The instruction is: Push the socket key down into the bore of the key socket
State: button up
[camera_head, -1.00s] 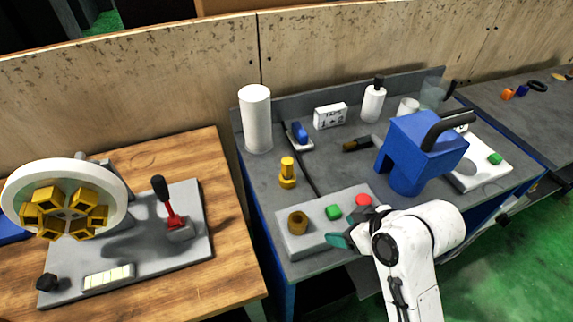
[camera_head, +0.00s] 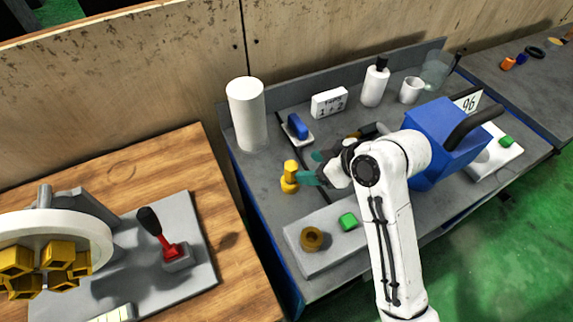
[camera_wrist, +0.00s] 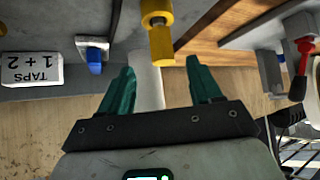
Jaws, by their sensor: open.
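The yellow socket key (camera_head: 289,178) stands upright on the grey bench top; it also shows in the wrist view (camera_wrist: 158,35). The key socket (camera_head: 312,239) is a brownish-gold ring with a dark bore, on a light grey block at the bench's front; the bore is empty. My gripper (camera_head: 311,167) is open, its green fingers pointing left, just right of the key. In the wrist view, the key is just beyond and between the fingertips (camera_wrist: 160,70), apart from both. The gripper holds nothing.
The grey block (camera_head: 300,261) bears a green button (camera_head: 348,221). A white cylinder (camera_head: 246,115) stands behind the key, a blue-topped item (camera_head: 297,128) to its back right. A blue machine (camera_head: 437,140) stands right of my arm. A wooden table (camera_head: 180,150) is left.

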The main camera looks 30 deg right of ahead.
aim_at(287, 170)
jog(key=p+x, duration=0.1)
jog(key=x, duration=0.8)
jog(key=shift+w+a+f, duration=0.15)
jog(key=shift+a, duration=0.15)
jog(key=c, duration=1.1)
